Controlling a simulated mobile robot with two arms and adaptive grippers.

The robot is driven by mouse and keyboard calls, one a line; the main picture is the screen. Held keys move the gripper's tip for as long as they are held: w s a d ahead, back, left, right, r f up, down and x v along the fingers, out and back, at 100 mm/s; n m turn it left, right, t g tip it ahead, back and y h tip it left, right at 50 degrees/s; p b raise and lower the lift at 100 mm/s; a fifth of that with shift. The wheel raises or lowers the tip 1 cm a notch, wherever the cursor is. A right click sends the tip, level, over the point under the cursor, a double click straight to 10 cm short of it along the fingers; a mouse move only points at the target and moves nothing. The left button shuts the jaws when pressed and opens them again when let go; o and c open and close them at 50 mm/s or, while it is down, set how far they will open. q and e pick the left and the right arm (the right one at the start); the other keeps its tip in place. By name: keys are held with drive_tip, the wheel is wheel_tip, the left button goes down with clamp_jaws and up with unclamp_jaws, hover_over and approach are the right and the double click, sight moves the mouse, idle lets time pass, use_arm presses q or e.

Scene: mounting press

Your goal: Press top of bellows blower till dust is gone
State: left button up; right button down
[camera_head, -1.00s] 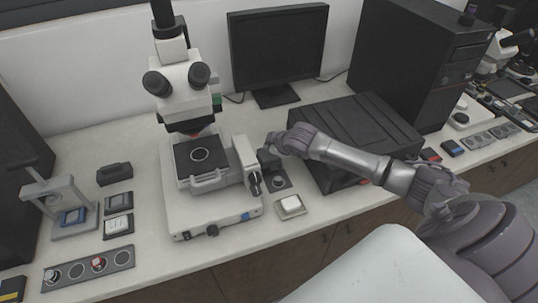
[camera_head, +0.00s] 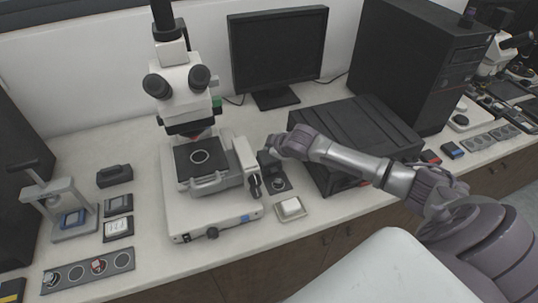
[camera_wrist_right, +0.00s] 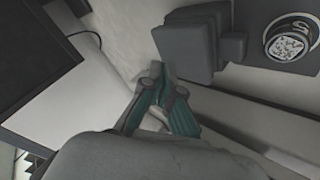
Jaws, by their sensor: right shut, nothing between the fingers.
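The bellows blower (camera_head: 267,161) is a dark grey block standing on a small dark plate, right of the microscope. In the wrist view the blower (camera_wrist_right: 190,44) shows as stacked grey slabs with a small block at one side. A round dish (camera_wrist_right: 288,42) with pale speckles lies on the plate in front of that block; it also shows in the head view (camera_head: 278,184). My right gripper (camera_head: 271,145) is shut and empty at the blower's upper end. In the wrist view its fingertips (camera_wrist_right: 158,72) are close beside the slabs; contact cannot be told. My left gripper is out of view.
The white microscope (camera_head: 190,90) stands close left of the blower. A flat black case (camera_head: 355,140) lies to the right, under my right forearm. A small white button box (camera_head: 290,208) sits in front. A monitor (camera_head: 278,45) stands behind.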

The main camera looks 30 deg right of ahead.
drive_tip(key=shift+f, duration=0.15)
drive_tip(key=shift+f, duration=0.3)
drive_tip(key=shift+s+f+b, duration=0.1)
drive_tip(key=shift+f+b, duration=0.3)
drive_tip(key=shift+f, duration=0.45)
idle(1.2)
drive_tip(key=shift+r, duration=0.15)
drive_tip(key=shift+r+p, duration=1.1)
drive_tip(key=shift+p, duration=0.2)
wheel_tip(320, 180, up, 5)
drive_tip(key=p, duration=0.5)
drive_tip(key=shift+r, duration=0.1)
